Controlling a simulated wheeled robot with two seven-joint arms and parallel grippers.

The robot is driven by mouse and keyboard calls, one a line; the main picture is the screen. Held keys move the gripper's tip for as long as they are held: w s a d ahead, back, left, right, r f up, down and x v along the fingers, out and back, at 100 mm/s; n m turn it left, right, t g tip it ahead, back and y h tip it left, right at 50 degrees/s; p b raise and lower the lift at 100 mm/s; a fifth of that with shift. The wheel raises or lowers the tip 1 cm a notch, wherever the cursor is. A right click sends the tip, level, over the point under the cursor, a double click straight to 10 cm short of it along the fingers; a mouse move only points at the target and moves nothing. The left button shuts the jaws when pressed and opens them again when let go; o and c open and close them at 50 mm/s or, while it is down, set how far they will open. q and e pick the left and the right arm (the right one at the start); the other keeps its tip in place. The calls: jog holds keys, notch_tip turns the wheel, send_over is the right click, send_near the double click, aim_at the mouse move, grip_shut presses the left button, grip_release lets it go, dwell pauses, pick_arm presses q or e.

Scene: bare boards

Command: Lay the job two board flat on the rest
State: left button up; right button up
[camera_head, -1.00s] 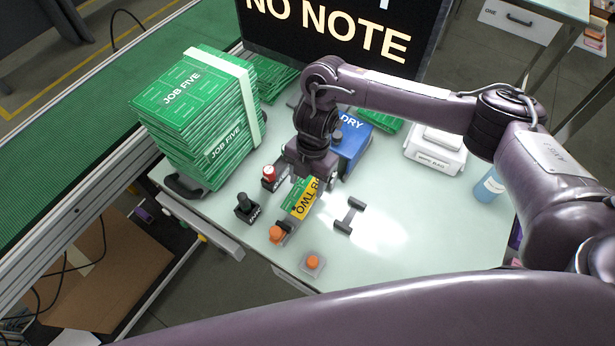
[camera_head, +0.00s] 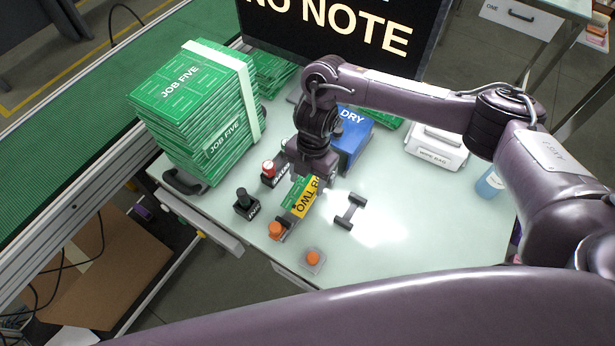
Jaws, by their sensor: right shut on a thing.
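The job two board (camera_head: 302,203) is green with a yellow label reading "TWO". It is partly hidden under my right gripper (camera_head: 313,179), which is shut on its far end. The board's near end is by an orange-topped black piece (camera_head: 277,230); I cannot tell whether they touch. The rest, seemingly the small dark H-shaped stand (camera_head: 350,212), is empty on the pale table just right of the board. My left gripper is not in view; a large purple arm link of mine crosses the bottom.
A strapped stack of job five boards (camera_head: 190,110) stands at the left. Black-topped (camera_head: 245,204) and red-topped (camera_head: 268,173) holders, a blue DRY box (camera_head: 354,140), an orange button (camera_head: 313,258) and a wipe box (camera_head: 436,148) surround the work area.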

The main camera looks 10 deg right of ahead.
jog(key=shift+f, duration=0.25)
jog(key=o, duration=1.1)
jog(key=r, duration=0.5)
jog(key=w+d+r, duration=0.1)
jog(key=r, duration=0.1)
jog(key=shift+r, duration=0.35)
jog(key=shift+w+d+r, duration=0.15)
jog(key=shift+r, duration=1.15)
jog(key=shift+w+d+r, duration=0.2)
jog(key=shift+r, duration=1.05)
jog(key=shift+w+d+r, duration=0.15)
jog(key=shift+r, duration=1.15)
